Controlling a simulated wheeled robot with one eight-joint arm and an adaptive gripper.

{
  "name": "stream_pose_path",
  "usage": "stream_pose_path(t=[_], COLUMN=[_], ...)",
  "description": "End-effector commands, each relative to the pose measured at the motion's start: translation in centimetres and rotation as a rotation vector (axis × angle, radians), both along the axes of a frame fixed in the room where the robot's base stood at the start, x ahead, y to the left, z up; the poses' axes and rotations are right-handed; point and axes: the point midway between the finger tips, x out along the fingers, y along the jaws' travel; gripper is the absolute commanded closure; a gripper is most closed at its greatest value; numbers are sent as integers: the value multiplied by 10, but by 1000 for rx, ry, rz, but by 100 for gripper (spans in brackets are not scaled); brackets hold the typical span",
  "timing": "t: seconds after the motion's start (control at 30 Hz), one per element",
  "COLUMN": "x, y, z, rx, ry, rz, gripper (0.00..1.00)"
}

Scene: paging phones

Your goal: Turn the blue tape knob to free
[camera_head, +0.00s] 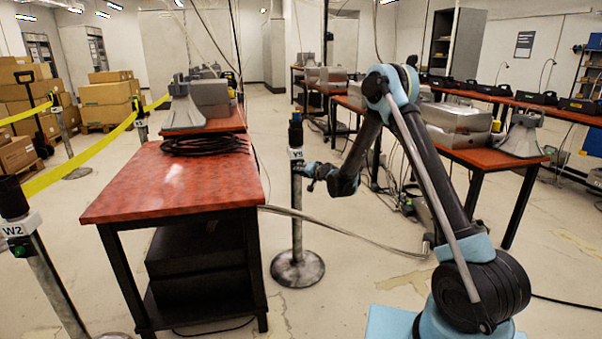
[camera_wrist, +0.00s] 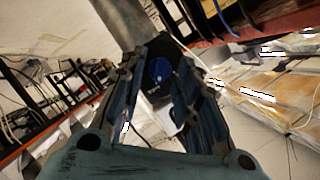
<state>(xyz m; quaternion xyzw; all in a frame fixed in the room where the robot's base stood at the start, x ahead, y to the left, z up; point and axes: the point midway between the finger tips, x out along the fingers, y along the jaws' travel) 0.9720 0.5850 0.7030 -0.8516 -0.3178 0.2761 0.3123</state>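The blue knob (camera_wrist: 160,70) is round and sits on a dark and white fitting, seen in the wrist view beyond and between my fingertips. The fitting is on a grey metal post (camera_head: 297,215) with a black head (camera_head: 295,133) and a white label (camera_head: 295,154), upright right of the red table in the head view. My gripper (camera_head: 305,170) is close beside the post, just below the label; it also shows in the wrist view (camera_wrist: 163,64). Its two fingers are apart, with nothing held. I cannot tell whether a fingertip touches the knob. The knob is hard to make out in the head view.
A red-topped table (camera_head: 170,185) with a coiled black cable (camera_head: 205,144) stands left of the post. Another red table (camera_head: 475,155) stands behind my arm. A cable (camera_head: 350,228) crosses the floor. A W2 post (camera_head: 50,280) stands at front left.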

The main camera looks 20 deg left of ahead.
Motion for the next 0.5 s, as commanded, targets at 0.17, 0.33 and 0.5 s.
stream_pose_path(t=[0.17, 0.33, 0.5], x=[10, 13, 13], y=[11, 14, 14], z=[-4, -5, -5], rx=[0, 0, 0], ry=[0, 0, 0], rz=[0, 0, 0], gripper=[70, 70, 70])
